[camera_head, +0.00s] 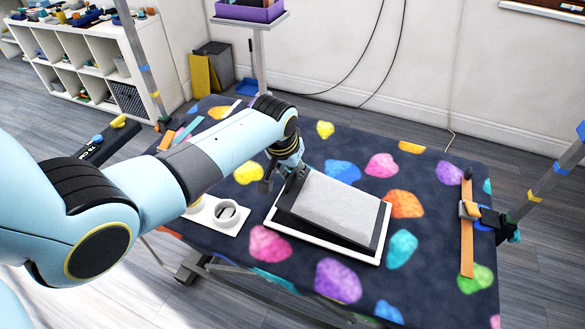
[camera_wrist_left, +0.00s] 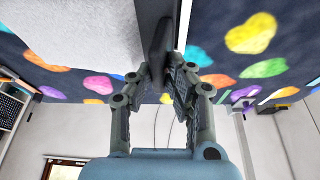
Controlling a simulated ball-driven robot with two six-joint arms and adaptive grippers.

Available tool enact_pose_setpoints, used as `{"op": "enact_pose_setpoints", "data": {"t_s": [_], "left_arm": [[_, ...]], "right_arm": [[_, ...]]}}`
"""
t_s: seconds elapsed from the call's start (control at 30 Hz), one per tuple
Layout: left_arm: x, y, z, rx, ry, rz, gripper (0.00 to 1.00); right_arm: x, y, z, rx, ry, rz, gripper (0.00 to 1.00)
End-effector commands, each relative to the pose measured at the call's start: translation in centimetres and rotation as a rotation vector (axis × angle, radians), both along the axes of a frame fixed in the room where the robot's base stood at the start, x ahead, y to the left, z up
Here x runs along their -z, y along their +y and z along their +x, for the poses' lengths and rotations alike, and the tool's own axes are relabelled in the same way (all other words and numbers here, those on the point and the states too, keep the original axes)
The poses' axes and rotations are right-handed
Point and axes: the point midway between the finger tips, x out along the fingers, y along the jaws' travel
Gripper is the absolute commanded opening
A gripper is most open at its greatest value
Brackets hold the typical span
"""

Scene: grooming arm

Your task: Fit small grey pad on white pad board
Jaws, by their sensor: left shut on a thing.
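The small grey pad (camera_head: 338,208), with a light grey top on a dark base, is over the white pad board (camera_head: 318,252). The board's white rim shows along the front and right sides. The pad looks tilted; whether its base touches the board I cannot tell. My left gripper (camera_head: 292,172) is shut on the pad's dark edge at its far left corner. In the left wrist view the fingers (camera_wrist_left: 165,78) close around the dark edge, with the grey top (camera_wrist_left: 75,38) on the left and a white board strip (camera_wrist_left: 184,22) on the right. My right gripper is out of view.
The board lies on a dark table cover (camera_head: 330,290) with coloured blotches. A white holder (camera_head: 207,222) with round rings stands just left of the board. An orange strip with a clamp (camera_head: 467,245) is at the right. The cover between board and strip is clear.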

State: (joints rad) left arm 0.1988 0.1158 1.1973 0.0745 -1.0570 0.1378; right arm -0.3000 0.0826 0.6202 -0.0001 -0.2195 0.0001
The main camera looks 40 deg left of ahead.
Motion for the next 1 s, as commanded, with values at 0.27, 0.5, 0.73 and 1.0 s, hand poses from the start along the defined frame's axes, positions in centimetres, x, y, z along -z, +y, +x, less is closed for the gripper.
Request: {"op": "enact_pose_setpoints", "data": {"t_s": [0.27,0.5,0.73,1.0], "left_arm": [[0.0,0.0,0.0,0.000,-0.001,-0.001,0.00],[0.2,0.0,0.0,0.000,-0.001,-0.001,0.00],[0.9,0.0,0.0,0.000,-0.001,-0.001,0.00],[1.7,0.0,0.0,0.000,0.000,0.000,0.00]], "right_arm": [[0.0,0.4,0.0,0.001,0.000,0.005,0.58],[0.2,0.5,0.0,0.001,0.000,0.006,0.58],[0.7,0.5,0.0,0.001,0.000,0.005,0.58],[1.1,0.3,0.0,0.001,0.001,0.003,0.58]]}}
